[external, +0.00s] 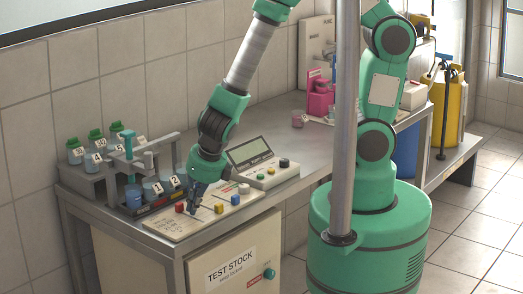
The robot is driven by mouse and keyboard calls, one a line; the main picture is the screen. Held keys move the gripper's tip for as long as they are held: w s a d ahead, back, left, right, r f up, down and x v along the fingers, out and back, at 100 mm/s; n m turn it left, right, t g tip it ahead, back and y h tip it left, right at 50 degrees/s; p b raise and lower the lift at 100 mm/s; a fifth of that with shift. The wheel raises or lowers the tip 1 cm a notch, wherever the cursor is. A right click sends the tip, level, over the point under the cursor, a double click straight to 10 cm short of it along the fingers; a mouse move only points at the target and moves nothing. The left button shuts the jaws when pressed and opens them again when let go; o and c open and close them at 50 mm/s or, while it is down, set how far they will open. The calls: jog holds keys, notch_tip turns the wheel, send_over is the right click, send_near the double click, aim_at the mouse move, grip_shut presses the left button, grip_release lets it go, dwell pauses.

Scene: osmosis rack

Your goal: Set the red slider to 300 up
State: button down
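The red slider (180,207) is a small red knob at the left end of a cream panel (172,226) on the metal bench. My gripper (194,208) points down over the panel, just right of the red slider in the picture. Its dark fingertips are low, close to the panel surface. The view is too small to tell whether they touch the panel or are open or shut. The slider's scale marks are too small to read.
Yellow (219,208) and blue (235,199) knobs and a white knob (244,188) stand right of my gripper. A rack with several jars and beakers (133,196) stands close on the left. A console with a display (249,152) stands behind.

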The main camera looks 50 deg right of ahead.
jog(key=shift+s, duration=1.15)
jog(key=p+v, duration=0.5)
jog(key=v, duration=0.5)
jog(key=shift+w, duration=0.15)
notch_tip(320, 180, up, 8)
jog(key=m, duration=0.8)
send_over(213, 210)
jog(key=w+d+r+m+h, duration=0.1)
jog(key=d+r+m, duration=0.7)
jog(key=m, duration=0.1)
jog(key=s+d+r+m, duration=0.4)
jog(key=r+m, duration=0.3)
jog(key=m, duration=0.2)
jog(key=s+d+r+m+t+y+b, duration=0.1)
jog(key=s+d+r+m, duration=0.3)
jog(key=m, duration=0.6)
notch_tip(213, 210, up, 3)
jog(key=d, duration=0.2)
jog(key=shift+s+d+r, duration=0.2)
jog(key=shift+s+d, duration=0.15)
jog(key=shift+d, duration=0.05)
